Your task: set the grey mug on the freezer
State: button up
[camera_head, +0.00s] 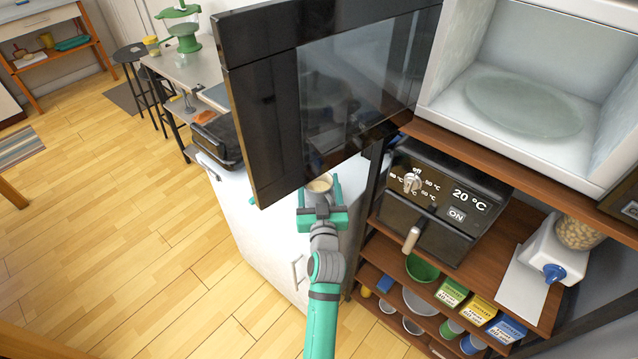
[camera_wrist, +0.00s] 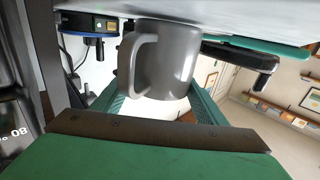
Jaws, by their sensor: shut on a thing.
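The grey mug (camera_wrist: 170,65) is between the teal fingers of my gripper (camera_head: 321,200), which is shut on it. In the wrist view its handle (camera_wrist: 128,62) points left. In the head view the mug (camera_head: 320,184) shows its pale inside and seems upright, above the white freezer (camera_head: 262,232). In the wrist view the mug's upper edge in the picture lies close to a white surface (camera_wrist: 250,12). I cannot tell whether they touch. The open black microwave door hides part of the freezer top.
The open microwave door (camera_head: 275,110) hangs just behind and left of my gripper. A black air fryer (camera_head: 440,205) stands on the brown shelf to the right. A dark appliance (camera_head: 217,138) stands at the freezer's far left. The floor at left is mostly clear.

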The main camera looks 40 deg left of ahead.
jog(key=shift+f, duration=0.2)
dwell(0.4)
jog(key=o, duration=1.5)
jog(key=shift+w, duration=0.1)
jog(key=shift+o, duration=0.2)
jog(key=shift+s+f, duration=0.1)
jog(key=shift+s, duration=0.1)
jog(key=v, duration=1)
jog(key=shift+s+d, duration=0.2)
jog(key=shift+s, duration=0.05)
grip_shut()
